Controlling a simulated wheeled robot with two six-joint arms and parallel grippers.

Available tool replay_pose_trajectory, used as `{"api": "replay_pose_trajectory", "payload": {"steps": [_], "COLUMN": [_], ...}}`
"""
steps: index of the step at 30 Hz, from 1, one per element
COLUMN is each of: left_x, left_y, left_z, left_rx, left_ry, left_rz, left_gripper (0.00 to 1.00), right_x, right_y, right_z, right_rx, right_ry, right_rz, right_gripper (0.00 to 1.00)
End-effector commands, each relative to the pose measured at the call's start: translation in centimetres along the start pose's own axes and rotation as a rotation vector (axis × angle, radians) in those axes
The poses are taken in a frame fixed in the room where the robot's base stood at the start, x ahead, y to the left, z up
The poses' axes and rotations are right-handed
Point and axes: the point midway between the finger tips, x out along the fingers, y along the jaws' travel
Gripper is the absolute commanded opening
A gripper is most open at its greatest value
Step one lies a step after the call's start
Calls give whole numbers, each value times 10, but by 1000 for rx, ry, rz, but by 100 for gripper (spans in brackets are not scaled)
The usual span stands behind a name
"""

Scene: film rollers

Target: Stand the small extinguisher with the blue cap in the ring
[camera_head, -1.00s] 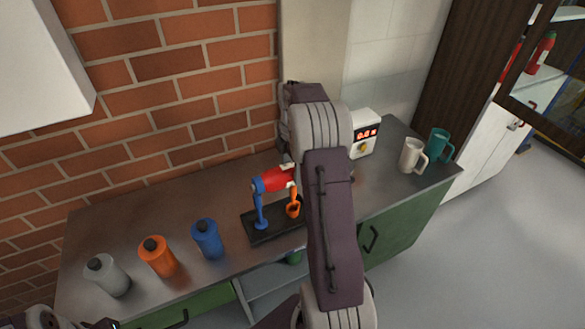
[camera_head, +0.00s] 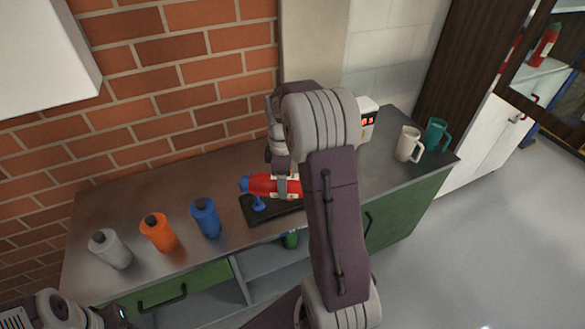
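The red extinguisher (camera_head: 262,184) with a blue cap (camera_head: 245,184) lies sideways, cap to the left, over the black stand (camera_head: 262,218). My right gripper (camera_head: 282,187) comes down from above, with a finger across the red body, and appears shut on it. A short blue holder (camera_head: 258,204) shows on the stand just below the capped end. I cannot tell whether they touch. My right arm hides the right part of the stand and the extinguisher's far end; no orange ring shows now. My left gripper (camera_head: 118,312) is at the bottom left, over the front, its fingers unclear.
Grey (camera_head: 110,249), orange (camera_head: 158,233) and blue (camera_head: 206,218) bottles stand left of the stand. A device with a red display (camera_head: 367,121), a white mug (camera_head: 408,145) and a teal mug (camera_head: 434,136) stand at the right. The brick wall (camera_head: 180,90) bounds the back.

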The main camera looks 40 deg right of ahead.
Motion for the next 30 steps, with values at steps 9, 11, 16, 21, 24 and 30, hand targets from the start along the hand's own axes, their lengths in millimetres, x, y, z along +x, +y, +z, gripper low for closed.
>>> {"api": "replay_pose_trajectory", "payload": {"steps": [9, 11, 16, 21, 24, 30], "left_x": [0, 0, 0, 0, 14, 37], "left_y": [0, 0, 0, 0, 0, -1], "left_z": [0, 0, 0, 0, 1, 4], "left_rx": [0, 0, 0, 0, 0, 0], "left_ry": [0, 0, 0, 0, 0, 0], "left_rz": [0, 0, 0, 0, 0, 0], "left_gripper": [36, 36, 36, 36, 36, 36], "right_x": [17, 20, 24, 28, 43, 66], "right_y": [-77, -88, -109, -125, -128, -127], "right_z": [-48, -54, -67, -77, -78, -78], "right_rx": [504, 578, 735, 844, 874, 872], "right_ry": [1, 1, 2, 1, 3, 2], "right_rz": [2, 1, 2, 1, 1, 1], "right_gripper": [0, 0, 0, 0, 0, 0]}}
